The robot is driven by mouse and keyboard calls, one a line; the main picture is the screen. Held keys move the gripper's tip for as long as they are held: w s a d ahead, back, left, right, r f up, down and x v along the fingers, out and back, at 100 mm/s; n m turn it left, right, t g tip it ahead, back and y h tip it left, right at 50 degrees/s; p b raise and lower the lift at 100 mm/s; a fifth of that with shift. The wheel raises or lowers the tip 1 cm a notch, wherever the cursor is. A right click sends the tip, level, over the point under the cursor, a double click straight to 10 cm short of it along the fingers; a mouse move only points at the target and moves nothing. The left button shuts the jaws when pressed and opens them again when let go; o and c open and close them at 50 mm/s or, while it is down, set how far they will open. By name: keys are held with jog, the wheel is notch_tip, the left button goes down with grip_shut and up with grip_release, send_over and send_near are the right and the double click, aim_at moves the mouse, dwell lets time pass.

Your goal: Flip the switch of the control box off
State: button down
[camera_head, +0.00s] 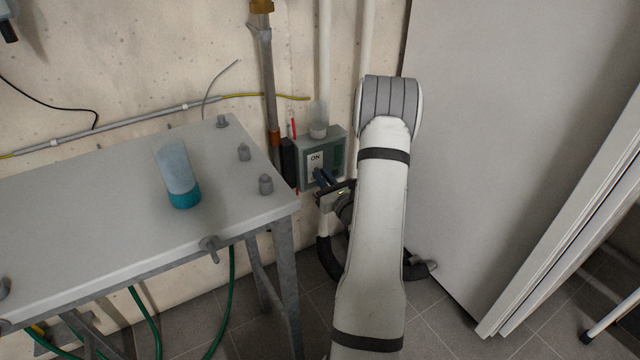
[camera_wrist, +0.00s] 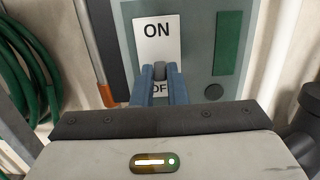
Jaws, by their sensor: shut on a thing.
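The control box (camera_head: 328,147) is a grey-green box on the wall, just right of the table. In the wrist view its front face (camera_wrist: 200,60) fills the upper middle. It carries a white plate (camera_wrist: 155,40) reading ON above, with part of OFF showing below between my fingers. The grey switch knob (camera_wrist: 159,71) sits low on the plate, below ON and just above the OFF lettering. My gripper (camera_wrist: 160,75) has its two blue fingers shut on the knob, one on each side. In the head view my gripper (camera_head: 323,177) is at the box's lower front; the knob is hidden there.
A grey table (camera_head: 100,205) with a blue-bottomed bottle (camera_head: 178,175) stands left of the box. A small clear container (camera_head: 318,125) sits on the box. A pale door-like panel (camera_head: 510,130) stands to the right. A green hose (camera_wrist: 30,70) hangs left in the wrist view.

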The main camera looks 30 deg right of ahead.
jog(key=f+t+b, duration=0.1)
jog(key=t+b, duration=0.1)
jog(key=b, duration=0.1)
jog(key=shift+w, duration=0.1)
jog(key=shift+r, duration=0.1)
jog(key=c, duration=1.4)
grip_release()
jog(key=shift+c, duration=0.2)
jog(key=p+v, duration=0.2)
jog(key=v, duration=0.5)
jog(key=shift+s, duration=0.4)
